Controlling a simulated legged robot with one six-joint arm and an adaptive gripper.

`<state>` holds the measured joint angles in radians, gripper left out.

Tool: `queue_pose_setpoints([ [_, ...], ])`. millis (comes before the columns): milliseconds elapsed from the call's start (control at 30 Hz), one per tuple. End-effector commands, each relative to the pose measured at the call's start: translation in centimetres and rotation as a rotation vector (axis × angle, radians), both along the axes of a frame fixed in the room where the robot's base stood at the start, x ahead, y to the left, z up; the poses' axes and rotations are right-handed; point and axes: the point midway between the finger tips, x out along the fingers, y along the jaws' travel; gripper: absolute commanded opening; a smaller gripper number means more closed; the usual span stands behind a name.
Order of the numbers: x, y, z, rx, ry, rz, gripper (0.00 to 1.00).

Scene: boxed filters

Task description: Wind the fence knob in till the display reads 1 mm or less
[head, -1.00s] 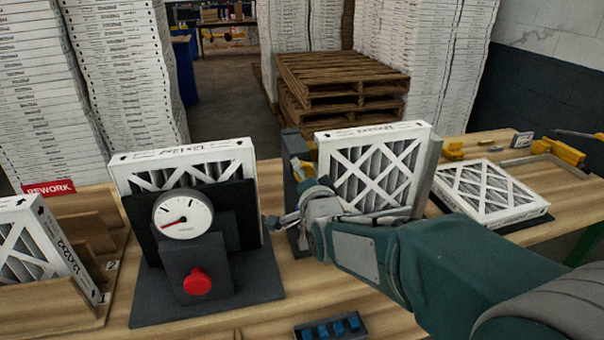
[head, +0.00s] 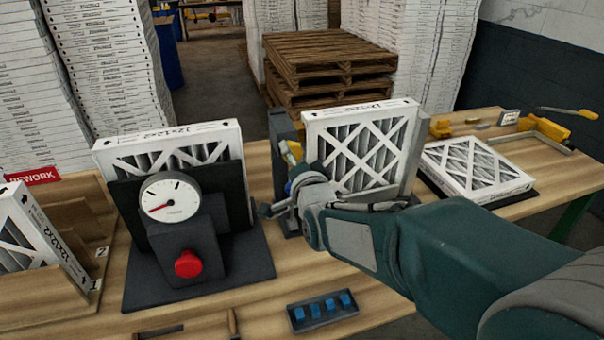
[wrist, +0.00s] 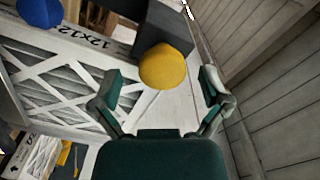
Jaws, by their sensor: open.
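A yellow knob (wrist: 165,66) on a dark block (wrist: 165,28) lies just beyond and between my open fingers in the wrist view. My gripper (wrist: 160,88) is empty, with a finger on each side of the knob's near side. A blue knob (wrist: 40,12) shows at the upper left. I cannot tell which knob is the fence knob. In the head view my gripper (head: 278,209) is left of a boxed filter (head: 360,150) standing in a fixture, in front of its dark upright (head: 283,130). A small display-like box (head: 508,117) stands far right; its reading is too small to read.
A dial gauge (head: 169,198) with a red knob (head: 188,264) stands on a dark base at left. A tray of blue pieces (head: 322,311) lies in front. Another filter (head: 476,168) lies flat at right. A rework rack (head: 50,295) is at far left.

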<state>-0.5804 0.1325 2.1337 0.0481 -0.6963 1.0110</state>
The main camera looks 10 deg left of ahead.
Motion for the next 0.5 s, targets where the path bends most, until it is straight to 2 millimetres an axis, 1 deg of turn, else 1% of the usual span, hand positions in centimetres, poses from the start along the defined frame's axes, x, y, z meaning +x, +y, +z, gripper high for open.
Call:
queue_pose_setpoints([
  [33, -0.9, -0.6, 0.1, 0.0, -0.001, 0.001, 0.96],
  [100, -2.1, -1.3, 0.1, 0.0, 0.0, 0.0, 0.96],
  [300, -5.5, -3.4, 0.0, 0.0, 0.0, 0.0, 0.96],
  [500, -7.7, -4.7, -0.1, -0.001, 0.0, 0.0, 0.96],
])
